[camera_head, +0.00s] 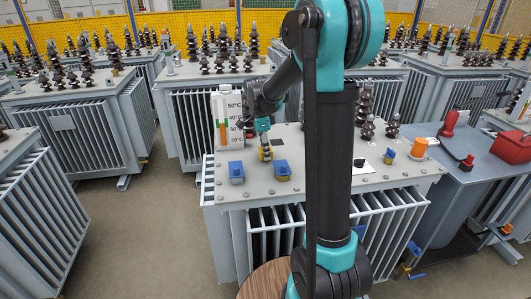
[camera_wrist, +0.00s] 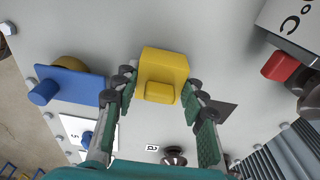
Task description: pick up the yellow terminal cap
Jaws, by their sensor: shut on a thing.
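The yellow terminal cap (camera_wrist: 163,68) is a block with a smaller raised part, between the fingers of my gripper (camera_wrist: 160,92) in the wrist view. The fingers close on its two sides. In the head view the yellow cap (camera_head: 264,154) is small and partly covered by my gripper (camera_head: 264,146), over the grey transformer top. I cannot tell whether the cap touches the surface.
Two blue caps (camera_head: 236,172) (camera_head: 283,170) stand on the transformer top (camera_head: 325,176). A thermometer panel (camera_head: 227,118) rises at its back left. Dark insulators (camera_head: 367,129) and an orange knob (camera_head: 419,147) stand right. A grey side table (camera_head: 470,165) carries red items.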

